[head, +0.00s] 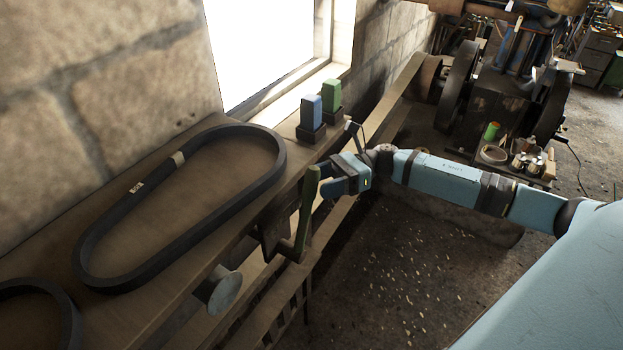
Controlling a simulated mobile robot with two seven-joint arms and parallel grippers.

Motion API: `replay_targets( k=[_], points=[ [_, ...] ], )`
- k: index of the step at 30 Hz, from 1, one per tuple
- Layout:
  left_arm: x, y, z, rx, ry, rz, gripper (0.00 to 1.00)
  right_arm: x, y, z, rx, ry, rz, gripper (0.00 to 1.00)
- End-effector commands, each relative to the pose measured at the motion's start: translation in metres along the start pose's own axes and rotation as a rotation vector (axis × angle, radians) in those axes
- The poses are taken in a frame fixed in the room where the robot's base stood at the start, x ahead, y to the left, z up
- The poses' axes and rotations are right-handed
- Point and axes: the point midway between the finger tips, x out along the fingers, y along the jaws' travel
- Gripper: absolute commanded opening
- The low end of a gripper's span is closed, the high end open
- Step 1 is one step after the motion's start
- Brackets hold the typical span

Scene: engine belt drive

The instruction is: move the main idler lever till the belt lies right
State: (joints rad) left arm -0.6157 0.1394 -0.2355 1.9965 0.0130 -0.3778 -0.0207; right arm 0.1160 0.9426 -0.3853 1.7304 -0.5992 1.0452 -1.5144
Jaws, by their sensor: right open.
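A green lever (307,205) stands nearly upright at the front edge of the bench, its lower end by a dark bracket. My right gripper (327,182) is open just to the right of the lever's upper part, its fingers pointing left at it. I cannot tell whether the fingers touch the lever. A black belt (183,237) lies as a long loop flat on the bench top, with a pale label and a tan band on it. A light tan strip (396,92), possibly a flat belt, runs towards the engine's wheel. My left gripper is out of view.
A blue block (310,112) and a green block (331,95) stand on dark bases at the bench's back. A grey round knob (225,290) sticks out of the bench front. Another black loop (66,318) lies lower left. An engine (505,85) stands upper right.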

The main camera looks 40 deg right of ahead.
Motion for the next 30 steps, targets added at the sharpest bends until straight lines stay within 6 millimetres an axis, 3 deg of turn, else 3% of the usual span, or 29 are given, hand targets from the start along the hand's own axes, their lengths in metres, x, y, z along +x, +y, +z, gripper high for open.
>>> replay_targets(
  k=[6, 16, 17, 24, 30],
  points=[
    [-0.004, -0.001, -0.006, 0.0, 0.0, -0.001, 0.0, 0.023, 0.0, 0.001, 0.001, -0.001, 0.0, 0.59],
    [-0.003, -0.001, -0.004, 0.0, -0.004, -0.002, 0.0, 0.027, 0.0, 0.0, 0.001, 0.0, -0.001, 0.59],
    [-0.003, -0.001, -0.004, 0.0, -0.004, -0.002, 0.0, 0.027, 0.0, 0.0, 0.001, -0.001, -0.001, 0.57],
    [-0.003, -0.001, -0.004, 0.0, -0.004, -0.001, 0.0, 0.027, 0.0, 0.0, 0.001, -0.001, -0.001, 0.01],
    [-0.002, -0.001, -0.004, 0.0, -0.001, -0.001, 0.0, 0.034, 0.005, 0.001, -0.021, 0.033, -0.002, 0.0]
  ],
)
